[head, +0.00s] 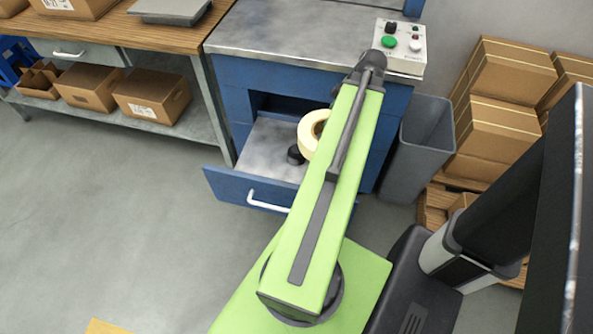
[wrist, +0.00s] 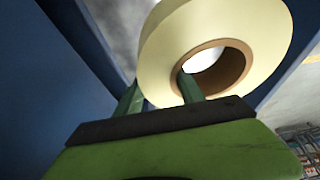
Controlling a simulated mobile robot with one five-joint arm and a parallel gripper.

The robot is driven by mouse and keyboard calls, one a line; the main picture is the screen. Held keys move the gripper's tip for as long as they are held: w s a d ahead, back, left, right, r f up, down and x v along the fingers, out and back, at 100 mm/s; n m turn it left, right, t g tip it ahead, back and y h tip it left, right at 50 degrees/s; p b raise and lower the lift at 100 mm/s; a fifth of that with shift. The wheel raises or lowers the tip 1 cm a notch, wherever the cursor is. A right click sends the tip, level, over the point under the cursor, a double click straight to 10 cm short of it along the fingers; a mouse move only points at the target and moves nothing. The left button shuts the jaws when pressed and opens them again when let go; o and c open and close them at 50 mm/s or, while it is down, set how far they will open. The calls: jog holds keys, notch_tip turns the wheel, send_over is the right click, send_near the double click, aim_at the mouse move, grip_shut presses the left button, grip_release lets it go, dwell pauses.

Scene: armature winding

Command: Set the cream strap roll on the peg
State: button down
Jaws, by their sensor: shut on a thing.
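The cream strap roll (head: 308,130) shows in the head view above the open drawer, partly hidden behind my green arm. In the wrist view the roll (wrist: 218,28) fills the upper middle, tilted, with its brown core open. My gripper (wrist: 160,90) is shut on the roll's side, one green finger inside the core and the other outside at the left. My gripper is hidden behind the arm in the head view. I cannot make out a peg in either view.
The blue cabinet's drawer (head: 243,193) is pulled out, with a small black object (head: 295,155) inside. A control box (head: 400,46) stands on the cabinet top. A grey bin (head: 419,150) and stacked cartons (head: 497,110) stand at the right. The floor at left is clear.

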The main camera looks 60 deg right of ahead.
jog(key=shift+s+f+b, duration=0.2)
jog(key=shift+f+b, duration=0.05)
jog(key=shift+f, duration=0.25)
jog(key=shift+s+f+b, duration=0.2)
jog(key=shift+f, duration=0.3)
jog(key=w+f+b, duration=0.5)
jog(key=w, duration=0.1)
jog(key=w+f+b, duration=0.5)
jog(key=f+b, duration=0.1)
jog(key=shift+w, duration=0.35)
jog(key=shift+f+b, duration=0.45)
jog(key=shift+d+f, duration=0.1)
jog(key=shift+f, duration=0.1)
jog(key=shift+r, duration=0.1)
